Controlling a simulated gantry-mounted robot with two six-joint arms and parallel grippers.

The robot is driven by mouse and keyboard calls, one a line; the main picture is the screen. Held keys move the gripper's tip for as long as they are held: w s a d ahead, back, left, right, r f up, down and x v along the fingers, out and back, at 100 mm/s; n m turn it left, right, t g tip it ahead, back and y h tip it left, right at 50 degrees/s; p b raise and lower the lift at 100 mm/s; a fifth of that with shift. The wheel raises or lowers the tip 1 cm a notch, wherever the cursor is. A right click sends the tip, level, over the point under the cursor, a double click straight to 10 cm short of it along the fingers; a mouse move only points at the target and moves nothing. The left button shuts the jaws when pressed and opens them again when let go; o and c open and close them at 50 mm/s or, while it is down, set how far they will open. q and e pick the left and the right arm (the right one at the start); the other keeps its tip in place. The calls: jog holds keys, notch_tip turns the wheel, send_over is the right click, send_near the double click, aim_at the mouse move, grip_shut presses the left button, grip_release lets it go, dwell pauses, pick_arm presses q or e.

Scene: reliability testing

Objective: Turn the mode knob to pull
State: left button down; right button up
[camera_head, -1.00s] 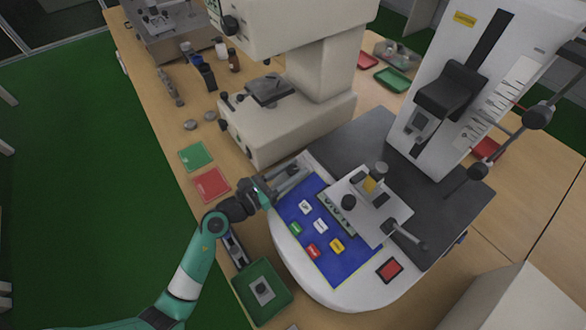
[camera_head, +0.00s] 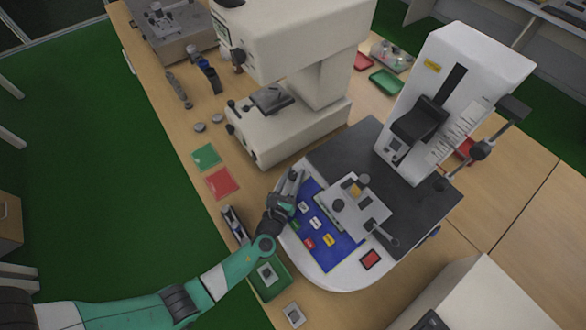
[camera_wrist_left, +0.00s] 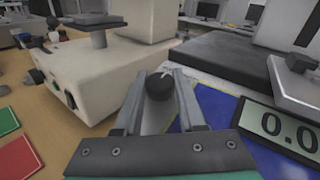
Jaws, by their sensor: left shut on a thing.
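The mode knob (camera_wrist_left: 159,86) is a round black knob with a white pointer line, seen in the left wrist view. It sits on the white base (camera_head: 345,281) of the tester, beside the blue panel (camera_head: 335,254). My left gripper (camera_head: 296,174) reaches over the left edge of that base. In the left wrist view its two grey fingers (camera_wrist_left: 161,78) stand on either side of the knob, shut on it. The knob is hidden by the gripper in the head view. I cannot read the mode labels. My right gripper is not in view.
A display (camera_wrist_left: 283,128) stands close to the right of the fingers. A cream microscope (camera_head: 270,140) stands just behind. Red (camera_head: 222,183) and green (camera_head: 206,156) cards lie to the left. A green tray (camera_head: 271,282) sits below my left arm.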

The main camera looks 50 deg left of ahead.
pick_arm(q)
jog(key=shift+r+n+g+y, duration=0.1)
jog(key=shift+n+g+y, duration=0.3)
jog(key=shift+n+y, duration=0.2)
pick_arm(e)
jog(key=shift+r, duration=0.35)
